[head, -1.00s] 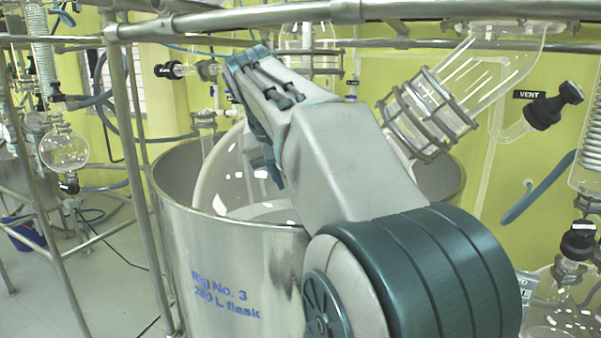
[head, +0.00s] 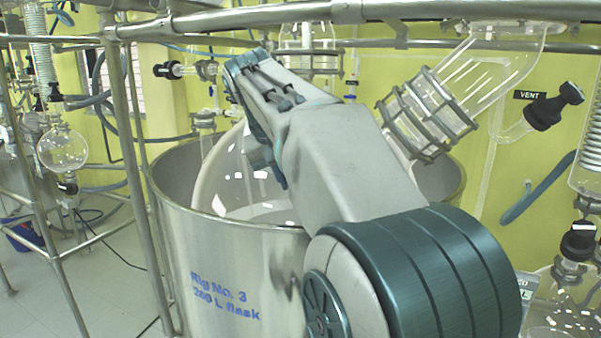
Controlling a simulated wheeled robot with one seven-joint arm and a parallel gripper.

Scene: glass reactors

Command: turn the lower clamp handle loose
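I cannot pick out the lower clamp handle in the head view; it may be hidden behind my arm. A metal flange clamp (head: 428,113) with bolts rings the slanted glass neck right of my arm. My arm reaches over the large steel vessel marked "Rig No. 3, 200 L flask" (head: 225,262). Its far links bend down above the vessel's opening, in front of the pale round glass flask (head: 222,185). My gripper is hidden, so its fingers and anything between them do not show.
A steel pipe frame (head: 340,12) crosses above, with an upright (head: 137,190) left of the vessel. A black-handled valve (head: 168,70) stands at upper left and a black vent knob (head: 553,107) at right. A round glass flask (head: 62,149) hangs at far left.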

